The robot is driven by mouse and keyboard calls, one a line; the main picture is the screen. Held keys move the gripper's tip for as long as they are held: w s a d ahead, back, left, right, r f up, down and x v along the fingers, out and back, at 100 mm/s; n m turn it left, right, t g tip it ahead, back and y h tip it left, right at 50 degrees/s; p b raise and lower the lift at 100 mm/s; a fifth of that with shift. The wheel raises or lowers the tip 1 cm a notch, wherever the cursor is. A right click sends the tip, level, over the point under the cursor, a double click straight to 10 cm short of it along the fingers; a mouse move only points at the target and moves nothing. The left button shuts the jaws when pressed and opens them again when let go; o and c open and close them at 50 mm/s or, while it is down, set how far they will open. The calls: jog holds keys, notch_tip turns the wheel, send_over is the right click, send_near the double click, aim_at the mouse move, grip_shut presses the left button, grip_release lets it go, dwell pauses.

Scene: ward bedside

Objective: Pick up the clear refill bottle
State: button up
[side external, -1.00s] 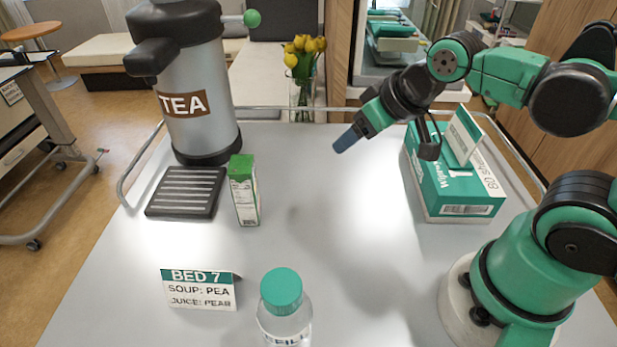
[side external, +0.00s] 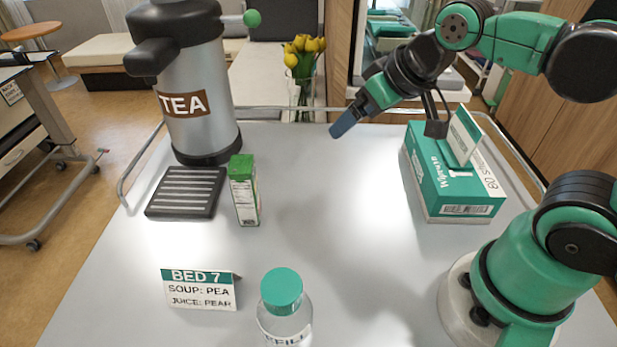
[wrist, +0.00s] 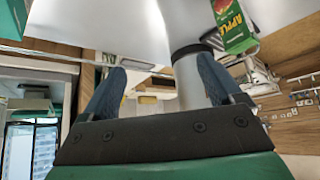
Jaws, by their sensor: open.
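The clear refill bottle (side external: 285,318) has a green cap and stands upright at the front edge of the side view, its lower part cut off by the frame. My gripper (side external: 343,124) is above the back of the table, well behind the bottle and apart from it. In the wrist view, my gripper's two blue fingers (wrist: 160,88) are spread with nothing between them. I cannot see the bottle in the wrist view.
A tea urn (side external: 200,105) and drip tray (side external: 186,192) stand at left, with a green carton (side external: 244,192) beside them. A BED 7 card (side external: 199,290) is left of the bottle. A wipes box (side external: 445,185) sits at right. The table's middle (side external: 340,230) is clear.

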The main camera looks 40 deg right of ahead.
jog(key=a+r, duration=0.1)
jog(key=r, duration=0.1)
jog(key=n+g+y, duration=1.1)
jog(key=n+g, duration=0.3)
jog(key=n, duration=1)
send_near(278, 310)
jog(key=s+a+r, duration=0.2)
jog(key=a+r, duration=0.1)
jog(key=shift+y, duration=0.3)
jog(key=f, duration=0.4)
jog(key=a+f, duration=0.1)
jog(key=f, duration=0.1)
jog(key=shift+s+f, duration=0.1)
jog(key=shift+f, duration=0.3)
jog(key=shift+x, duration=2.35)
jog(key=shift+c, duration=0.2)
